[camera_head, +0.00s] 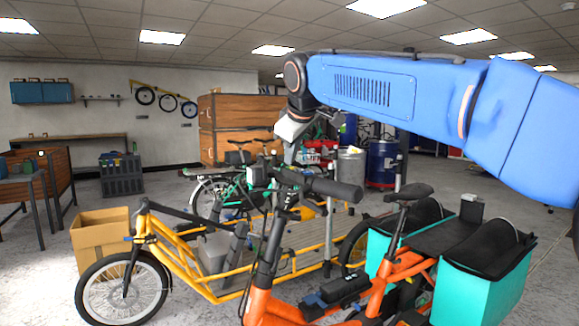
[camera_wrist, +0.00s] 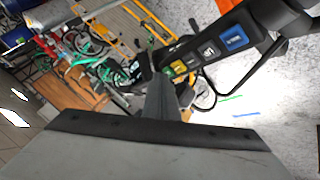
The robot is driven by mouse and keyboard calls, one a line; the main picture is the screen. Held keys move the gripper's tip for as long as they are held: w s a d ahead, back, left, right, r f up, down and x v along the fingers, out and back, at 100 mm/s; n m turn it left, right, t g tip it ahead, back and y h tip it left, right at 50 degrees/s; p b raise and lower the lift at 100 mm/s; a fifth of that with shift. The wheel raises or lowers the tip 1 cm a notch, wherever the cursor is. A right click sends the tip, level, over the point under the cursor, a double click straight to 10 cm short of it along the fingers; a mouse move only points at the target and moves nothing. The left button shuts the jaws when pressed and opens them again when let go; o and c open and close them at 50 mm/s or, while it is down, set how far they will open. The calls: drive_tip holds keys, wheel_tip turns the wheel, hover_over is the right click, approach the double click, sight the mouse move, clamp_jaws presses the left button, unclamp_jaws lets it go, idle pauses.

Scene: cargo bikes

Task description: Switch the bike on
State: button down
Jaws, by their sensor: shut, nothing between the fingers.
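The orange cargo bike (camera_head: 390,270) stands in the foreground, with black handlebars (camera_head: 335,188) and teal side bags. In the wrist view a black control unit (camera_wrist: 220,45) on the handlebar carries a row of buttons: a yellow one (camera_wrist: 179,67), a white one (camera_wrist: 208,50) and a blue one (camera_wrist: 234,38). My gripper (camera_head: 290,157) points down just over the handlebars. In the wrist view my gripper (camera_wrist: 162,82) is shut and empty, its tips close to the yellow button end of the unit. I cannot tell whether they touch it.
A yellow cargo bike (camera_head: 185,265) stands just behind to the left, with a cardboard box (camera_head: 100,228) beside it. Another bike, wooden crates (camera_head: 230,112) and a blue drum (camera_head: 382,163) are farther back. Open grey floor lies at the left.

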drive_tip(key=shift+r, duration=0.55)
wheel_tip(320, 180, up, 6)
drive_tip(key=shift+w, duration=0.15)
idle(0.6)
drive_tip(key=s+d+f+m+g+h, duration=0.1)
drive_tip(key=s+d+f+m, duration=0.2)
drive_tip(key=s+d+f, duration=0.65)
drive_tip(key=s+d+f+m+g+h, duration=0.1)
drive_tip(key=s+d+f+m, duration=0.2)
drive_tip(key=s+d+f, duration=0.65)
drive_tip(key=s+d+f+m, duration=0.2)
drive_tip(key=s+d+f, duration=0.2)
drive_tip(key=s+f, duration=0.2)
drive_tip(key=s+d+f+m+g, duration=0.1)
drive_tip(key=s+d+f+m, duration=0.1)
drive_tip(key=s+d+f, duration=0.2)
drive_tip(key=s+d+f+m, duration=0.2)
drive_tip(key=s+d+f, duration=0.3)
drive_tip(key=s+f, duration=0.4)
wheel_tip(320, 180, down, 6)
drive_tip(key=shift+s+f+g, duration=0.25)
drive_tip(key=shift+s+g, duration=0.05)
